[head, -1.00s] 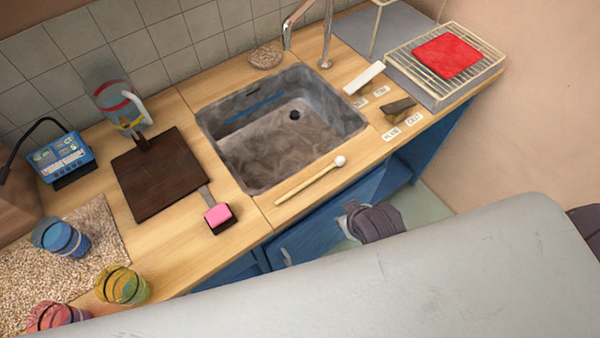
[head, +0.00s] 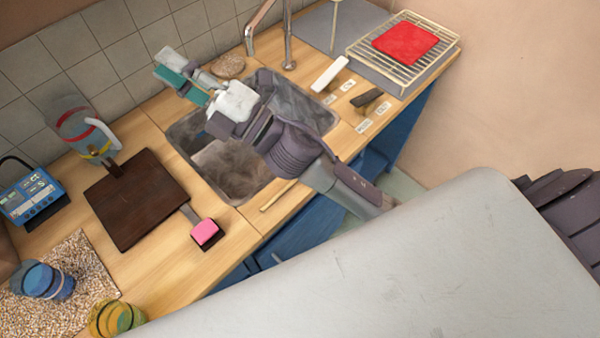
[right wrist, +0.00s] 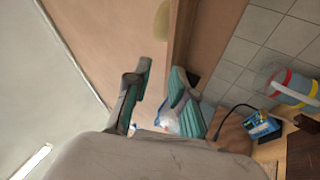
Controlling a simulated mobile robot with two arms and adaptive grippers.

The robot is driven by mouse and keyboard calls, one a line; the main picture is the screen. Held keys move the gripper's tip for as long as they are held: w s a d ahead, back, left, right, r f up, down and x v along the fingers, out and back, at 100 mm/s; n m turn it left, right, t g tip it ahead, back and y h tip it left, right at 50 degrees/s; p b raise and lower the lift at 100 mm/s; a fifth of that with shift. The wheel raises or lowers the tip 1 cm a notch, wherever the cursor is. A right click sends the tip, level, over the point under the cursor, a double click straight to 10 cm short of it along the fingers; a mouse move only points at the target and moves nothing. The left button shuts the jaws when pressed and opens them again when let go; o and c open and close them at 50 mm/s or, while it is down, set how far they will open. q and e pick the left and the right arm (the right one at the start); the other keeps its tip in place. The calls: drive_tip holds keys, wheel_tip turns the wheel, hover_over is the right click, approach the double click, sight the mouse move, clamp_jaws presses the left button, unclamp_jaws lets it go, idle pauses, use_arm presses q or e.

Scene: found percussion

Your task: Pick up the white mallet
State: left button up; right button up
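The white mallet (head: 277,196) lies on the wooden counter along the front edge of the sink. Only part of its pale wooden handle shows in the head view; my right arm hides its round white head. My right gripper (head: 172,67) is raised over the sink, with its fingers reaching past it toward the tiled wall. Its teal-padded fingers stand apart and empty, as the right wrist view (right wrist: 160,76) also shows. The mallet is not in the right wrist view. My left gripper is not in view.
The grey sink (head: 215,178) lies under my right arm, with a faucet (head: 288,45) behind. A dark board (head: 135,198) and a pink-topped block (head: 205,232) lie left. A white bar (head: 329,73), a dark piece (head: 367,100) and a rack with a red cloth (head: 405,44) are right.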

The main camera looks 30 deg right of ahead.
drive_tip(key=s+a+f+n+g+y, duration=0.15)
drive_tip(key=s+a+n+g, duration=0.35)
drive_tip(key=n+g, duration=0.55)
drive_tip(key=s+a+f+n+g+y, duration=0.1)
drive_tip(key=s+a+n+g+y, duration=0.35)
drive_tip(key=n+g, duration=0.6)
drive_tip(key=n+t+h, duration=0.1)
drive_tip(key=n+h, duration=1)
drive_tip(key=h, duration=1.2)
approach(285, 187)
drive_tip(key=p+x, duration=0.2)
drive_tip(key=shift+s+d+f, duration=0.1)
drive_tip(key=shift+s+f, duration=0.1)
drive_tip(key=shift+f, duration=0.05)
drive_tip(key=p+x, duration=0.2)
drive_tip(key=x, duration=0.2)
drive_tip(key=shift+f+p, duration=0.3)
drive_tip(key=shift+p, duration=0.05)
drive_tip(key=shift+s+f, duration=0.1)
drive_tip(key=shift+f, duration=0.45)
clamp_jaws()
